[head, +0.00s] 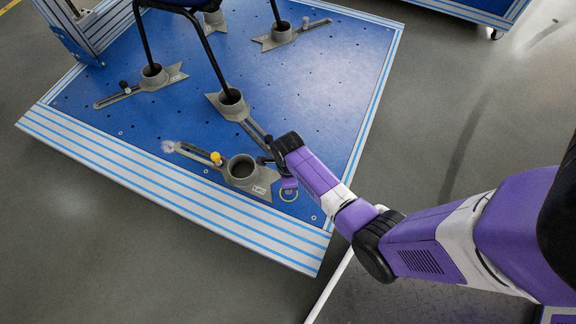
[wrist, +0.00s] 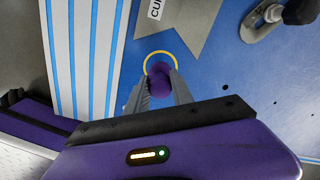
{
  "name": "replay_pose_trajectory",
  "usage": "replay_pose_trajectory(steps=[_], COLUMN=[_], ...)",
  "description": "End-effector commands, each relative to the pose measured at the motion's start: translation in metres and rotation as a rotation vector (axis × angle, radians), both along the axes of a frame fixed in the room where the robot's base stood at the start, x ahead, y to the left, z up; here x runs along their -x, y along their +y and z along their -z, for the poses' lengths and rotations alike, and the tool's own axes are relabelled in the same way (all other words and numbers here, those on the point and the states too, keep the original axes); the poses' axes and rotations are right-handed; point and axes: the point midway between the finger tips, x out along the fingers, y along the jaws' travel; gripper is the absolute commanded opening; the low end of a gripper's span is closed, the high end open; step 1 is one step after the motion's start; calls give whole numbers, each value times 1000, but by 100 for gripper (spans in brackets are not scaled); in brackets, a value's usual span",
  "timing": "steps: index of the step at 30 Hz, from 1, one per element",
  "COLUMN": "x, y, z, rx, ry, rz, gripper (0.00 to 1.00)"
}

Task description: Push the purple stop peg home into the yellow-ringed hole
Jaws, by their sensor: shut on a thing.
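The purple stop peg (wrist: 158,82) is between the two fingers of my gripper (wrist: 160,88) in the wrist view, and the jaws are shut on it. Its rounded purple top lies over the lower part of the yellow-ringed hole (wrist: 147,61). I cannot tell how deep the peg sits or whether it is in the hole.
A grey clamp with a round cup (head: 241,170) and a yellow knob (head: 216,158) lies left of the ring. Other clamps (head: 233,104) hold the black chair legs (head: 208,50). The plate's striped edge (head: 170,190) runs along the near side. Bare blue plate lies right of the clamps.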

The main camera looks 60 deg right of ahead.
Motion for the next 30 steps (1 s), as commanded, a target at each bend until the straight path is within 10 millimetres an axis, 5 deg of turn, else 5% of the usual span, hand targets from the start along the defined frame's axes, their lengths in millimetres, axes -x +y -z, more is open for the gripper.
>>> replay_pose_trajectory(steps=[30], x=[0], y=[0], z=[24], rx=[0], ry=[0], rz=[0], gripper=[0])
